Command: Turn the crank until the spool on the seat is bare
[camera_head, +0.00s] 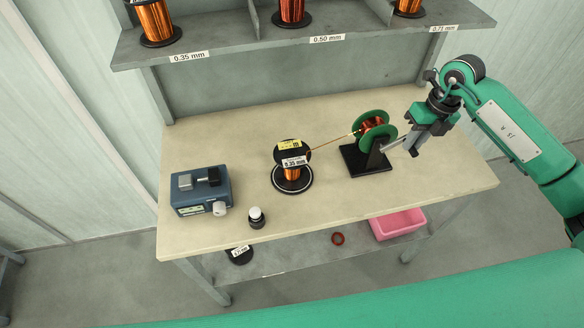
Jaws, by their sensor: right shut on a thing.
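The copper wire spool (292,172) stands upright on its black round seat (300,189) in the middle of the bench, with a 0.35 mm label on it and copper still visible on its core. A wire runs from it up to the green-flanged winding reel (378,116), which carries copper and sits on a black stand (368,162). The crank (391,145) sticks out at the right of the stand. My right gripper (414,150) is shut on the crank's handle, which the fingers mostly hide. My left gripper is not in view.
A shelf (220,42) with labelled spools runs along the back. A pink bin (397,224) sits below. The bench's front middle is clear.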

